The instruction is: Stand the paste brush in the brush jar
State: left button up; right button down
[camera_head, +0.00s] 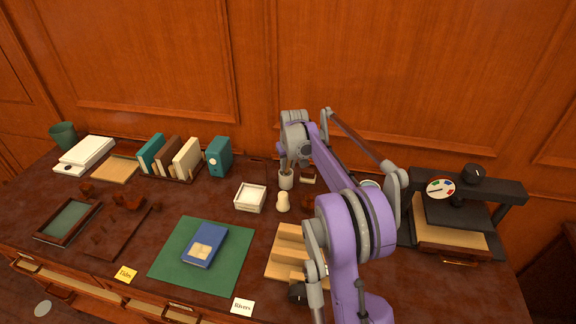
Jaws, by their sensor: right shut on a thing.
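The brush jar (286,181) is a small pale grey cup standing near the back middle of the desk. My right gripper (287,164) points down directly above the jar, close to its mouth. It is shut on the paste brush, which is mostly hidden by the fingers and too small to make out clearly. I cannot tell how far the brush reaches into the jar. My left gripper is not in view.
A white open box (250,198) and a cream knob-shaped piece (283,203) stand close to the jar. A blue book (205,245) lies on a green mat (165,264). A dark press (456,215) stands at right, and upright books (186,159) behind left.

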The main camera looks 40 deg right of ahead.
jog(key=shift+f, duration=0.3)
jog(key=shift+f, duration=0.5)
jog(key=c, duration=0.7)
grip_release()
jog(key=shift+o, duration=0.2)
jog(key=shift+r, duration=0.15)
jog(key=shift+r, duration=0.4)
jog(key=v, duration=1.2)
